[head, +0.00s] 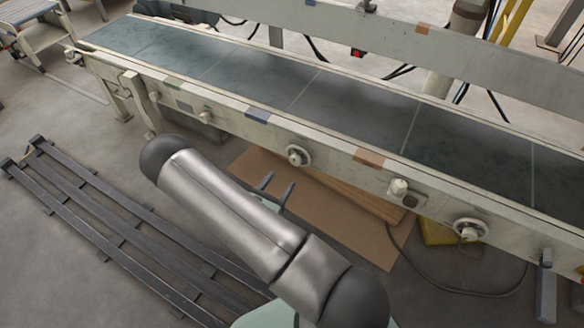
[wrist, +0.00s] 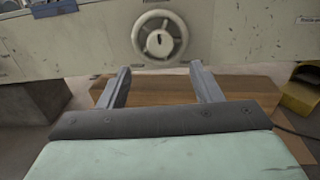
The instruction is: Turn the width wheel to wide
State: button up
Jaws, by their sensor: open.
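A pale round handwheel (head: 299,156) sits on the side rail of the conveyor. A second similar wheel (head: 470,229) is farther right on the same rail. I cannot read which is the width wheel. One spoked wheel with a dark mark at its hub shows straight ahead in the wrist view (wrist: 143,36). My gripper (head: 279,180) is open and empty, its two grey fingers apart. In the wrist view its fingertips (wrist: 160,70) are below the wheel and do not appear to touch it. My arm hides part of the floor.
The conveyor belt (head: 245,72) runs across the back. A pale knob (head: 399,187) sits on the rail between the wheels. Brown boards (head: 345,222) and a yellow object (head: 440,232) lie underneath. A dark slatted rack (head: 85,215) lies on the floor at left.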

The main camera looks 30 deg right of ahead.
aim_at(294, 163)
jog(key=b+x, duration=0.1)
jog(key=x, duration=0.7)
jog(key=shift+w+d+b, duration=0.2)
jog(key=shift+w+b, duration=0.05)
jog(key=shift+b, duration=0.1)
jog(key=c, duration=1)
